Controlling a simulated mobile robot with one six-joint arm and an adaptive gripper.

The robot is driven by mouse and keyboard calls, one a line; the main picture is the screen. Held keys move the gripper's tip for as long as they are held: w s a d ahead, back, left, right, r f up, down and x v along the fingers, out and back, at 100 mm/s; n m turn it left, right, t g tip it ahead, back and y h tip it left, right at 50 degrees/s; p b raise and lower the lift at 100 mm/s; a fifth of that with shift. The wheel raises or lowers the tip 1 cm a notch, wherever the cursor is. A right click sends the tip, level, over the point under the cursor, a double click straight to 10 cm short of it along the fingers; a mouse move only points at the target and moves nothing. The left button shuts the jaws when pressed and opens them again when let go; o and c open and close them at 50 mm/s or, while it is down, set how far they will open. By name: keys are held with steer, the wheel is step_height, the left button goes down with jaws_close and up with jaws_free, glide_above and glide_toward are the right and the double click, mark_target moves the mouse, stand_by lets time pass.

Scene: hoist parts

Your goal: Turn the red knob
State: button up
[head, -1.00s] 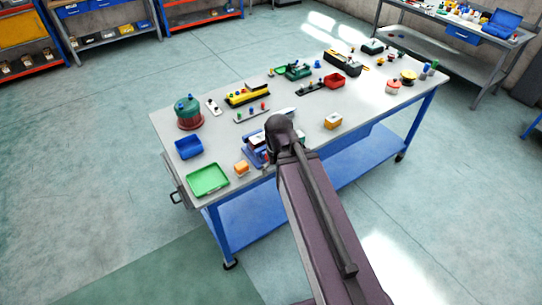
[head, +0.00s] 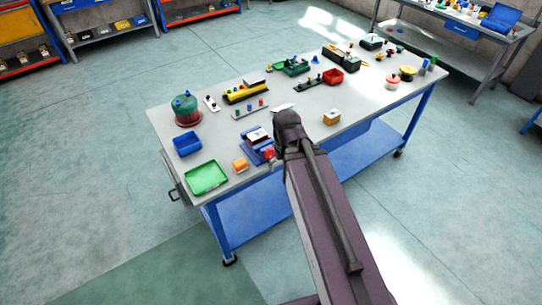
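A red knob (head: 268,152) shows at the near right side of a blue device with a white top (head: 256,138), near the front edge of the workbench. My dark arm reaches in from the bottom right and ends just right of the knob. Only a small grey part of my gripper (head: 275,162) shows beside and just below the knob. The arm hides the rest, so I cannot tell whether the fingers touch the knob or are open.
The grey workbench (head: 228,152) also holds a green tray (head: 207,178), an orange block (head: 240,164), a blue bin (head: 187,145) and a yellow-topped block (head: 332,117). A red and green round part (head: 187,110) stands at the left.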

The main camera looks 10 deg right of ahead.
steer(key=shift+f, duration=0.1)
step_height(320, 180, down, 5)
steer(key=b, duration=0.5)
steer(key=c, duration=0.5)
steer(key=shift+c, duration=0.5)
steer(key=shift+a, duration=0.1)
